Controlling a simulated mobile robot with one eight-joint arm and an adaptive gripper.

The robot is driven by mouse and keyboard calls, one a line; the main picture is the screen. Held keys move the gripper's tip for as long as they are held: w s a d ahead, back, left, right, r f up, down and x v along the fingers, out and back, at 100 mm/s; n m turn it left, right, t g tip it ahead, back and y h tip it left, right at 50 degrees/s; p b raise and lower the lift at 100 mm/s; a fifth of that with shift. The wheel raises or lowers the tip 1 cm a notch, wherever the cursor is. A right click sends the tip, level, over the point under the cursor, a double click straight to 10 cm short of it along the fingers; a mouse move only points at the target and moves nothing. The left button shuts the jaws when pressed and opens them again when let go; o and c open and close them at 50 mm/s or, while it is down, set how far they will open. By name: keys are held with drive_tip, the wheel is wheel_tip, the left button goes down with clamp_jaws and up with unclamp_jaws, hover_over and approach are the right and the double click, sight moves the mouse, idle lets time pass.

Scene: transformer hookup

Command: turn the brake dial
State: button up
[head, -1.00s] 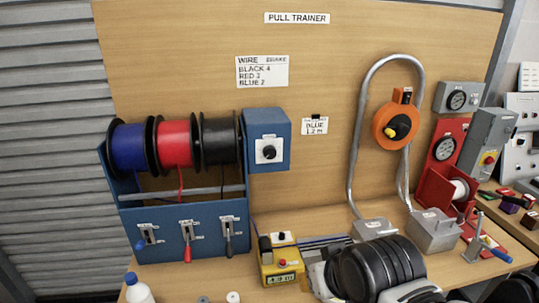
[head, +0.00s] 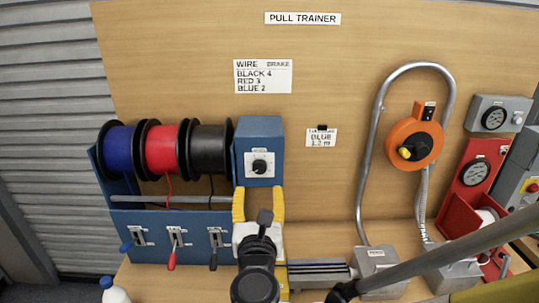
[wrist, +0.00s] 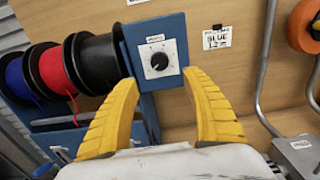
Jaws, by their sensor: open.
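The brake dial is a black knob (head: 259,167) on a white plate, on the front of a blue box (head: 262,134) at the right end of the spool rack. In the wrist view the dial (wrist: 159,60) lies beyond and between my fingertips. My gripper (head: 259,192) has yellow fingers spread apart and empty, just below and in front of the dial, not closed around it. A sign above (head: 263,76) reads wire and brake: black 4, red 3, blue 2. The dial's scale marks are too small to read.
Blue, red and black spools (head: 210,150) sit left of the box, with several levers (head: 175,240) below. A small card (head: 322,137) reads blue 1.2 m. An orange reel (head: 414,142) and bent conduit (head: 364,160) stand right.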

sight(259, 170)
drive_tip(key=w+b, duration=0.1)
drive_tip(key=w, duration=0.9)
drive_tip(key=shift+w+d+b, duration=0.15)
drive_tip(key=shift+w+b, duration=0.05)
drive_tip(key=shift+b, duration=0.2)
drive_tip(key=c, duration=1.2)
